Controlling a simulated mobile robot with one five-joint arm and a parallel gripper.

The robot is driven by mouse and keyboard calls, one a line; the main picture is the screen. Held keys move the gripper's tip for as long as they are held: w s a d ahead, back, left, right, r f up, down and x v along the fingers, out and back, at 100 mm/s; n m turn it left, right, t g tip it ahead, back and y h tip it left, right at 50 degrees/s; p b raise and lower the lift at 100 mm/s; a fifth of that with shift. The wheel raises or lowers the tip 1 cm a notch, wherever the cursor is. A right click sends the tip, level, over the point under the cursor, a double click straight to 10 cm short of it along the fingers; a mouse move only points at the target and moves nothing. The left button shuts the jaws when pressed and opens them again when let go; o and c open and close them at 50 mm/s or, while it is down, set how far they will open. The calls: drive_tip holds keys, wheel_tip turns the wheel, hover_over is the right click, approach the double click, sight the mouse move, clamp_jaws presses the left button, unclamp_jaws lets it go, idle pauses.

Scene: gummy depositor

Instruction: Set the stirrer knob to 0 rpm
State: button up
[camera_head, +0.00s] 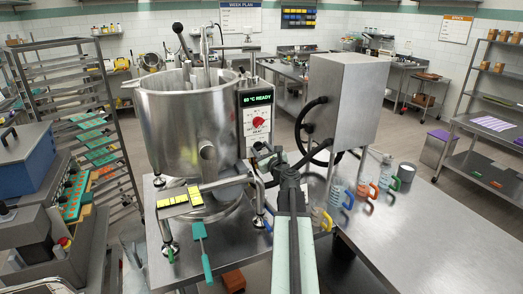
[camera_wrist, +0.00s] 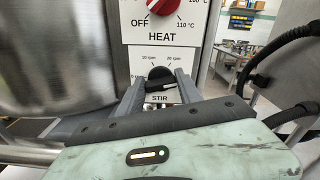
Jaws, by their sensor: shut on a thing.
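The stirrer knob (camera_wrist: 159,73) is a black round knob above the label STIR in the wrist view, on a white panel with 10 rpm and 20 rpm marks above it. My gripper (camera_wrist: 160,84) has one grey finger on each side of the knob and is shut on it. The pointer's exact setting is hard to read, and the lower dial is partly hidden by the fingers. In the head view my gripper (camera_head: 272,157) reaches the lower part of the control panel (camera_head: 246,118), and it largely covers the stirrer knob there.
A red heat knob (camera_wrist: 164,5) sits just above the stirrer knob. A large steel kettle (camera_head: 180,125) stands left of the panel. A steel box (camera_head: 343,95) with black hoses is close on the right. Several colored-handled jugs (camera_head: 363,185) stand on the right table.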

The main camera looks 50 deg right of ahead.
drive_tip(key=n, duration=0.4)
drive_tip(key=shift+a+f+n, duration=0.1)
drive_tip(key=shift+n, duration=0.2)
drive_tip(key=n, duration=0.4)
drive_tip(key=shift+a+f+n, duration=0.1)
drive_tip(key=shift+n, duration=0.2)
drive_tip(key=n, duration=0.4)
drive_tip(key=shift+f+n, duration=0.1)
drive_tip(key=shift+n, duration=0.2)
drive_tip(key=n, duration=0.4)
drive_tip(key=shift+f+b, duration=0.1)
drive_tip(key=shift+b, duration=0.2)
drive_tip(key=n, duration=0.4)
drive_tip(key=shift+s+d+f+n, duration=0.1)
drive_tip(key=shift+n, duration=2.65)
drive_tip(key=shift+d+f+n, duration=0.1)
drive_tip(key=shift+n, duration=2.65)
